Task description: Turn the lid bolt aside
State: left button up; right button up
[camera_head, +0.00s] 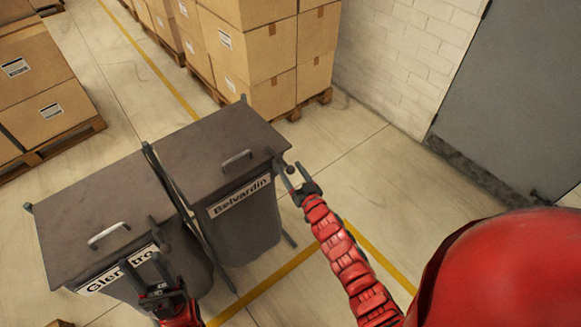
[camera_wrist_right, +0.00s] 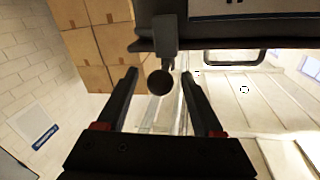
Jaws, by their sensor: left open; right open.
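Two grey bins stand side by side, the Belvardin bin (camera_head: 245,228) on the right and another with a partly hidden label (camera_head: 100,282) on the left. Both lids are down. The Belvardin lid (camera_head: 200,150) has a dark bolt at its front right corner. In the right wrist view the bolt (camera_wrist_right: 165,36) hangs from the rim and ends in a round knob (camera_wrist_right: 160,82). My right gripper (camera_head: 292,172) is open, its fingers on either side of the knob with gaps showing. My left gripper (camera_head: 141,263) is open in front of the left bin, covering part of its label.
The left lid (camera_head: 95,215) has a pale handle and its own bolt knob (camera_head: 153,221). Stacked cartons (camera_head: 250,50) on pallets stand behind, with more cartons (camera_head: 45,90) at left. A white brick wall (camera_head: 410,60) and grey door (camera_head: 515,100) are at right. Floor right of the bins is clear.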

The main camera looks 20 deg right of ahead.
jog(key=shift+w+a, duration=0.1)
jog(key=shift+w, duration=0.2)
jog(key=shift+c, duration=0.2)
grip_shut()
dwell(1.1)
